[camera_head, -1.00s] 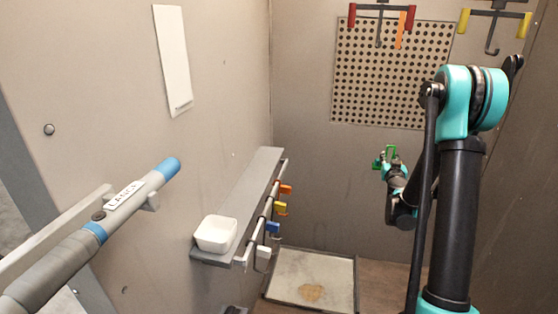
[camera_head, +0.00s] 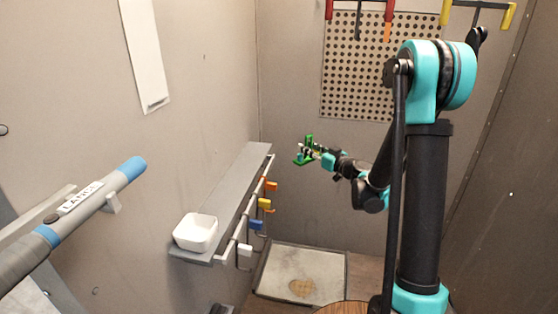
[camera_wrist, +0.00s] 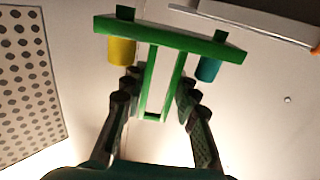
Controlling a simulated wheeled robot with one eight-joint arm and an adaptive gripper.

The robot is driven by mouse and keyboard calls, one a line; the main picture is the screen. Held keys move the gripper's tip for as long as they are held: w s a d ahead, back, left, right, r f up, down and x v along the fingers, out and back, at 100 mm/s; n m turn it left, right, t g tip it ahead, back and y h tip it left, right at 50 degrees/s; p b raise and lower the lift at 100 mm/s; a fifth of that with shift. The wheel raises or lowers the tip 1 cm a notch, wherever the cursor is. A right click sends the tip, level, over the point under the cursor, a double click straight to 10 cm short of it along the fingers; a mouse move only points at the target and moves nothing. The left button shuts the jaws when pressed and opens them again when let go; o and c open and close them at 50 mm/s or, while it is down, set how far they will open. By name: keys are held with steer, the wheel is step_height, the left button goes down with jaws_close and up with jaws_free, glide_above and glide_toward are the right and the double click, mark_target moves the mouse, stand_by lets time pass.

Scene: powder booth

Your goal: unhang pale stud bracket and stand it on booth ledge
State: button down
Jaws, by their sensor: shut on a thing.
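My gripper (camera_head: 322,152) is shut on a green bracket (camera_head: 306,152), held in the air right of the ledge's far end, apart from it. In the wrist view the green bracket (camera_wrist: 168,40) has a wide crossbar and a framed stem between my fingers. A yellow stud (camera_wrist: 121,51) and a teal stud (camera_wrist: 208,69) project under the crossbar's ends. I see no clearly pale stud. The booth ledge (camera_head: 238,185) is a grey shelf along the left wall.
A white tub (camera_head: 196,233) stands on the ledge's near end. A rail with tagged hooks (camera_head: 264,204) runs along its right side. Red and yellow hangers (camera_head: 450,12) hang at the top by a perforated panel (camera_head: 352,75). A lance (camera_head: 85,205) is mounted at left.

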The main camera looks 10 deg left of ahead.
steer(key=s+a+r+n+g+y, duration=0.2)
steer(key=s+a+n+g+y, duration=0.25)
steer(key=s, duration=0.45)
steer(key=s+a+r+n+g+y, duration=0.1)
steer(key=s+a+r+n+g, duration=0.1)
steer(key=s+a+n+g, duration=0.45)
steer(key=a+m, duration=0.1)
steer(key=a, duration=0.3)
steer(key=a+f+m, duration=0.1)
steer(key=a, duration=0.4)
steer(key=s+a+f+m, duration=0.1)
steer(key=a, duration=0.3)
steer(key=shift+s+a+f+h, duration=0.1)
steer(key=shift+a+h, duration=0.15)
steer(key=shift+a+f, duration=0.2)
steer(key=shift+a, duration=0.05)
steer(key=shift+d+f, duration=0.1)
steer(key=shift+f, duration=1.25)
steer(key=c, duration=1.1)
jaws_free()
steer(key=shift+o, duration=0.2)
